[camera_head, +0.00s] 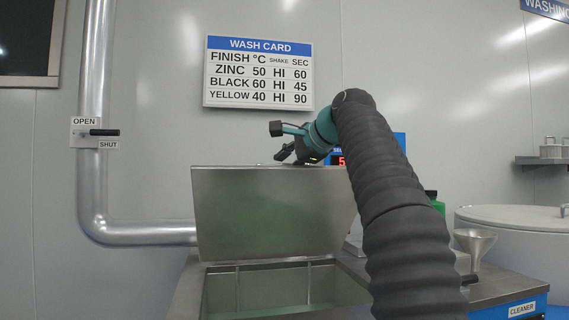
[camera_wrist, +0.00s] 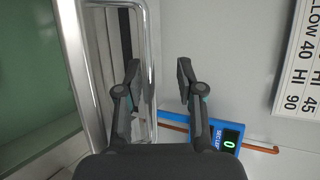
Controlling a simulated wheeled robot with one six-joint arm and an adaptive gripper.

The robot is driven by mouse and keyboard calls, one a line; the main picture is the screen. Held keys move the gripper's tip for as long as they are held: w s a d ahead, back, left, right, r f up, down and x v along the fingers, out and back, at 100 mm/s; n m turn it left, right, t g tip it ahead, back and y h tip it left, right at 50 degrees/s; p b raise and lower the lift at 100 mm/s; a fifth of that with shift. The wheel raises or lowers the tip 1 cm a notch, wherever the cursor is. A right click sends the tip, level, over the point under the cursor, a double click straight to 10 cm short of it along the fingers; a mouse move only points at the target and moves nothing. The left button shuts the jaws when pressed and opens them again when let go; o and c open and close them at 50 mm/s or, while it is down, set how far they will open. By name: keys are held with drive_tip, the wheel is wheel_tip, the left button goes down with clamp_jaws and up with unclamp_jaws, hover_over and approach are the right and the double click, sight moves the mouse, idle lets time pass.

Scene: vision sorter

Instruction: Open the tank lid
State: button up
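The tank lid (camera_head: 265,215) is a flat metal panel standing raised, near upright, at the back of the open tank (camera_head: 188,290). The tank's inside shows below it. My gripper (camera_head: 280,141) is at the lid's top edge, reaching over from the right. In the wrist view my gripper (camera_wrist: 158,70) has its two fingers spread apart. A bright metal bar (camera_wrist: 151,50), which looks like the lid's handle, passes between the fingers, nearer the left one. I cannot tell whether a finger touches it. The greenish panel (camera_wrist: 30,75) at the left looks like the lid.
A pipe (camera_head: 95,150) with an OPEN/SHUT lever (camera_head: 103,132) runs down the left wall. A wash card (camera_head: 258,72) hangs behind. A round drum (camera_head: 520,225) and a funnel (camera_head: 473,243) stand right.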

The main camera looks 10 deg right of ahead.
drive_tip(key=v, duration=1.2)
